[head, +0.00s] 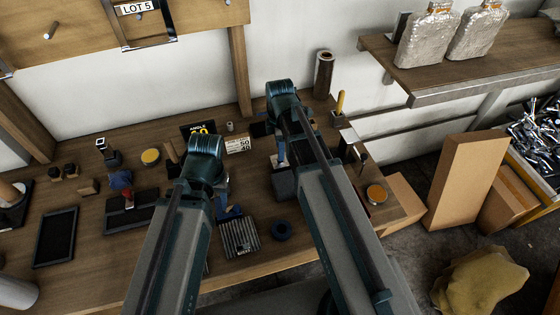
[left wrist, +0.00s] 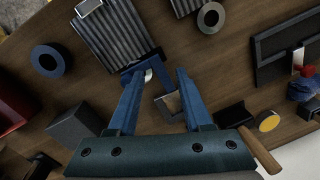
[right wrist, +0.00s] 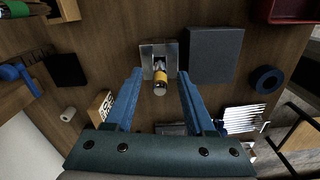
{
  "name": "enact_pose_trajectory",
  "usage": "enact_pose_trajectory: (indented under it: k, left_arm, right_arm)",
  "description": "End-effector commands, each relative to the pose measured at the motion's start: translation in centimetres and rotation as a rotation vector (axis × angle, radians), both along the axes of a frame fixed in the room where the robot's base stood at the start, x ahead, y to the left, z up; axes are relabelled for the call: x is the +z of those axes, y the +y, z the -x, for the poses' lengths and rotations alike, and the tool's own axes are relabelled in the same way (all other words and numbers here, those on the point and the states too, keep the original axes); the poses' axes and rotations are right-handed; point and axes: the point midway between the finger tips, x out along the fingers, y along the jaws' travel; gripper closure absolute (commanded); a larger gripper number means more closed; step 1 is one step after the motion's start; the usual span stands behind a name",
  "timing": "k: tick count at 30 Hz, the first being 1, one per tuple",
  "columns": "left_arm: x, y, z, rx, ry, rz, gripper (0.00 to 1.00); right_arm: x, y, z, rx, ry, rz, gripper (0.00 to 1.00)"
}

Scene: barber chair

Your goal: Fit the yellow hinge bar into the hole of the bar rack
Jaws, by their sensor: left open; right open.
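A short upright cylinder with a yellow-orange band (right wrist: 160,76), which looks like the yellow hinge bar, stands on a square metal plate (right wrist: 147,50) in the right wrist view. My right gripper (right wrist: 161,84) is open, with its fingers either side of it; I cannot tell whether they touch. In the head view my right arm mostly hides this spot. My left gripper (left wrist: 158,73) is open above the table beside a ribbed grey block (left wrist: 112,35). A small round silver piece (left wrist: 149,75) shows by its left finger. I cannot clearly tell which piece is the bar rack.
A dark block (right wrist: 215,55) stands right beside the plate. A dark ring (head: 281,230) lies near the table's front. A yellow handle (head: 340,103) and a dark cylinder (head: 324,74) stand at the back right. A black tray (head: 55,238) lies at the left.

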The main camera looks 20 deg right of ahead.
Motion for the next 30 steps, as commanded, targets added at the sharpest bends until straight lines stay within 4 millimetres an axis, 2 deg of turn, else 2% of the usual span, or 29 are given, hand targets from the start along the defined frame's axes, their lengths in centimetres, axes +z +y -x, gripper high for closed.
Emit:
enact_pose_trajectory:
  k: [1, 4, 14, 21, 23, 30]
  left_arm:
    - [-1.4, 0.0, 0.0, 0.000, 0.000, 0.000, 0.50]
    - [-2.4, 0.0, 0.0, 0.000, 0.000, 0.000, 0.50]
    - [-2.5, 0.0, 0.0, 0.000, 0.000, 0.000, 0.50]
    - [-2.5, 0.0, 0.0, 0.000, 0.000, 0.000, 0.50]
    - [-2.5, 0.0, 0.0, 0.000, 0.000, 0.000, 0.50]
    - [-2.5, 0.0, 0.0, 0.000, 0.000, 0.000, 0.50]
  right_arm:
    - [-1.4, 0.0, 0.0, 0.000, 0.000, 0.000, 0.45]
    - [-2.4, 0.0, 0.0, 0.000, 0.000, 0.000, 0.45]
    - [-2.5, 0.0, 0.0, 0.000, 0.000, 0.000, 0.47]
    - [-2.5, 0.0, 0.0, 0.000, 0.000, 0.000, 0.90]
    - [-2.5, 0.0, 0.0, 0.000, 0.000, 0.000, 1.00]
    - [-2.5, 0.0, 0.0, 0.000, 0.000, 0.000, 1.00]
